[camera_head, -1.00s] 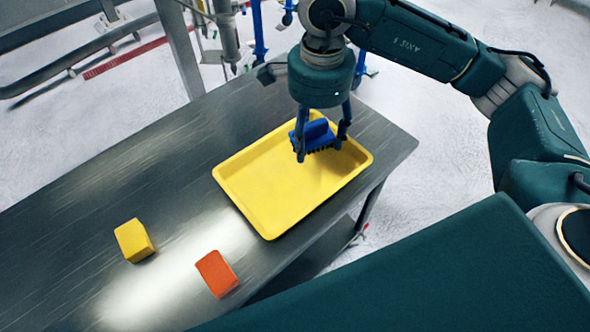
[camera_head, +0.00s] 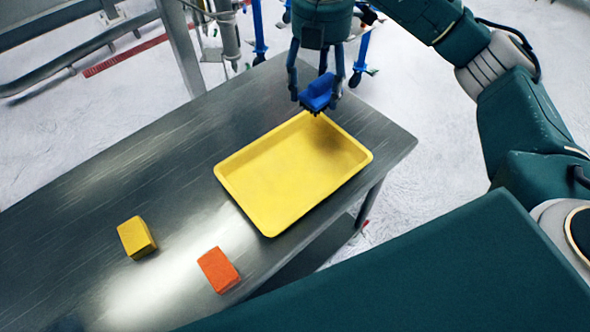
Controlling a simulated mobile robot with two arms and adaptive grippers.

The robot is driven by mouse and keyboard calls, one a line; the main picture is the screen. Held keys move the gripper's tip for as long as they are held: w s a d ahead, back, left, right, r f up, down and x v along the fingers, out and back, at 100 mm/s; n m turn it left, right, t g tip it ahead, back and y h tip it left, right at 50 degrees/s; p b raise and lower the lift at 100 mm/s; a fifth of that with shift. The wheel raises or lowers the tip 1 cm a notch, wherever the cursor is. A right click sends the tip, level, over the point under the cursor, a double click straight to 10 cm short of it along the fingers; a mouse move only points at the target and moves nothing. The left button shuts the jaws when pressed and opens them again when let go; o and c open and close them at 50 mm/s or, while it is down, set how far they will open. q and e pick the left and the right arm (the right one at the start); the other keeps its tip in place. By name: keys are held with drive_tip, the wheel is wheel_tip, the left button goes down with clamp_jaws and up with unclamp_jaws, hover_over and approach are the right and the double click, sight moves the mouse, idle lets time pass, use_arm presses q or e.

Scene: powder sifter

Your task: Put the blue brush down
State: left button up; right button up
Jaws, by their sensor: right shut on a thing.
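The blue brush (camera_head: 317,92) is in my right gripper (camera_head: 321,97), bristles facing down. The gripper's fingers are shut on it. It hangs above the back edge of the yellow tray (camera_head: 228,188), near the tray's far corner. The brush looks clear of the tray and the table, though the exact height is hard to tell. The tray lies on the grey metal table and is empty. My left gripper is not in view.
A yellow block (camera_head: 136,238) and an orange block (camera_head: 217,270) sit on the metal table (camera_head: 130,170), left of and in front of the tray. Free table surface lies left of the tray and behind it. A metal post (camera_head: 181,50) stands behind the table.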

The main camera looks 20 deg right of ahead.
drive_tip(key=shift+f+m, duration=0.3)
wheel_tip(320, 180, down, 8)
drive_tip(key=p, duration=0.2)
hover_over(312, 156)
wheel_tip(312, 156, down, 6)
drive_tip(key=shift+f, duration=0.25)
wheel_tip(312, 156, down, 4)
drive_tip(key=shift+r+p, duration=0.1)
drive_tip(key=shift+p, duration=0.2)
drive_tip(key=shift+f, duration=0.55)
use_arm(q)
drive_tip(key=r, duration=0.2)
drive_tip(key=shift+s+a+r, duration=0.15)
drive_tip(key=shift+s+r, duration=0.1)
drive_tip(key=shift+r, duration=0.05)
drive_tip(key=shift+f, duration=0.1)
use_arm(e)
drive_tip(key=o, duration=1)
drive_tip(key=shift+f, duration=0.1)
